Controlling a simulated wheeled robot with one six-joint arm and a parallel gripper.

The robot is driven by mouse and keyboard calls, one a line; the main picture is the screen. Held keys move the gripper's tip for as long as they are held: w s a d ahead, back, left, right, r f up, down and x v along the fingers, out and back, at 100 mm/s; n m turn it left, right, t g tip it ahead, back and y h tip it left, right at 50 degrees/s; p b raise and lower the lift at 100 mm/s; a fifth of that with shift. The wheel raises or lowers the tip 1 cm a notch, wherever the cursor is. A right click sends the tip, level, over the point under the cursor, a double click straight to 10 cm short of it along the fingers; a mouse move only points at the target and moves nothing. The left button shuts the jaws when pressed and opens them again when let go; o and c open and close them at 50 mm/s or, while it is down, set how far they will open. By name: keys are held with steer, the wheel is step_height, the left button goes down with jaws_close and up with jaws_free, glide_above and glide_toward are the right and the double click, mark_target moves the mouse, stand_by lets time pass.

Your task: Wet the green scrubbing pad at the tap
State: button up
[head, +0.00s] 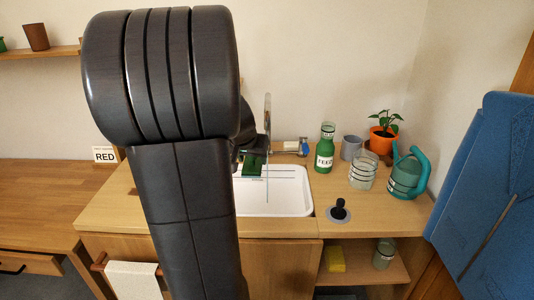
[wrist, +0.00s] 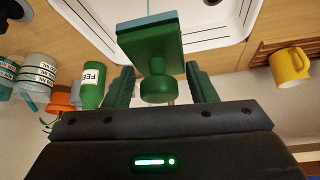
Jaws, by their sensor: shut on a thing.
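The green scrubbing pad (wrist: 150,42) is a green block with a round knob and a pale blue layer on its far face. My gripper (wrist: 162,88) is shut on its knob. In the head view the pad (head: 252,165) is over the back left of the white sink (head: 290,208), and my arm hides part of my gripper (head: 248,150). The tap (head: 287,147), grey with a blue part, is just right of the pad at the sink's back. A thin pale vertical line shows below it; I cannot tell whether it is running water or whether it touches the pad.
Right of the sink stand a green FEED bottle (head: 325,150), a glass jar (head: 362,172), a potted plant (head: 383,138), a teal watering can (head: 407,172) and a black knob (head: 339,210). A yellow mug (wrist: 289,66) shows in the wrist view.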

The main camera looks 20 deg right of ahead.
steer(key=s+a+r, duration=0.3)
steer(key=r, duration=0.1)
steer(key=shift+s+a+p, duration=0.2)
steer(key=shift+a+p, duration=0.15)
stand_by(0.7)
